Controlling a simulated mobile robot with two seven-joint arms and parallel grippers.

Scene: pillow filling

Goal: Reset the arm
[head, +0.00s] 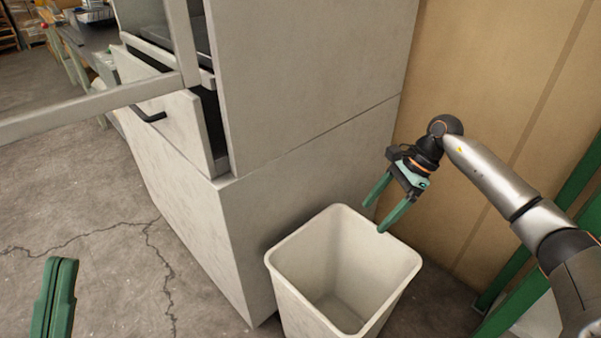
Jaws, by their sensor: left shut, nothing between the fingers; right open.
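My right arm (507,193) comes in from the right edge, bent at the elbow. Its gripper (374,213) has green fingers spread apart and pointing down, with nothing between them. It hangs just above the back right rim of a white bin. My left gripper (61,268) shows only as green fingers at the lower left, close together over the floor. It is shut and holds nothing. The rest of the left arm is out of view.
The open white bin (293,245) looks empty. A white cabinet (290,75) stands behind it, with a drawer (181,125) pulled out and a glazed door (95,108) open. A cardboard-coloured panel (490,60) and green frame (583,165) stand right. Cracked floor (110,225) is clear at left.

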